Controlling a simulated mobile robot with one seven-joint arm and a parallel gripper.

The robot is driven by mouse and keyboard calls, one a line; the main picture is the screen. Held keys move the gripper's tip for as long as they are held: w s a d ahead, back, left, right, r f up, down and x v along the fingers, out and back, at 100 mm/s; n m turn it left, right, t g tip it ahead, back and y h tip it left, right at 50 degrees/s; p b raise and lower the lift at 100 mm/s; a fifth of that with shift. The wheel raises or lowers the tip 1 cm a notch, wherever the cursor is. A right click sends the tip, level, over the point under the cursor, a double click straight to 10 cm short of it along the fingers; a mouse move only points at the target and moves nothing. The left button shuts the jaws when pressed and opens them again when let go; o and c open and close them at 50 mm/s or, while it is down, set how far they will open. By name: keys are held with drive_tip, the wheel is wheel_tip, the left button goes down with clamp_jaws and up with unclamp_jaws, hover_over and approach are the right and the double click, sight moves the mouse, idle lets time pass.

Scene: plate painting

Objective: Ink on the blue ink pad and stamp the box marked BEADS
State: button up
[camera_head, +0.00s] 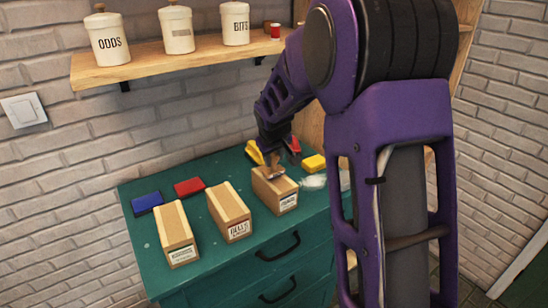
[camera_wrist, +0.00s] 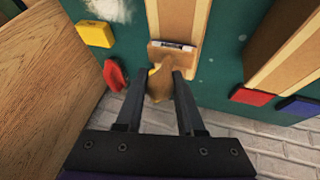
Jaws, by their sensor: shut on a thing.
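My gripper (camera_wrist: 158,75) is shut on a tan wooden stamp (camera_wrist: 158,88), seen in the wrist view. In the head view my gripper (camera_head: 273,166) is over the top of the right box (camera_head: 286,198); whether the stamp touches it is unclear. The middle box (camera_head: 230,211) and left box (camera_head: 175,233) stand to its left. All three have labels on their front ends, too small to read surely, so I cannot tell which says BEADS. The blue ink pad (camera_head: 146,202) lies at the back left, also in the wrist view (camera_wrist: 300,106). The stamp's face is hidden.
A red pad (camera_head: 189,186) lies beside the blue one. A yellow block (camera_head: 314,162) and a red thing (camera_wrist: 115,75) are near the right box. A white patch (camera_head: 313,182) marks the green tabletop (camera_head: 150,258). A shelf (camera_head: 160,62) with jars hangs above.

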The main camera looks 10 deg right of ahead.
drive_tip(key=shift+f+b, duration=0.6)
drive_tip(key=shift+b, duration=0.05)
idle(1.9)
drive_tip(key=shift+r+p, duration=0.95)
drive_tip(key=shift+r, duration=2.65)
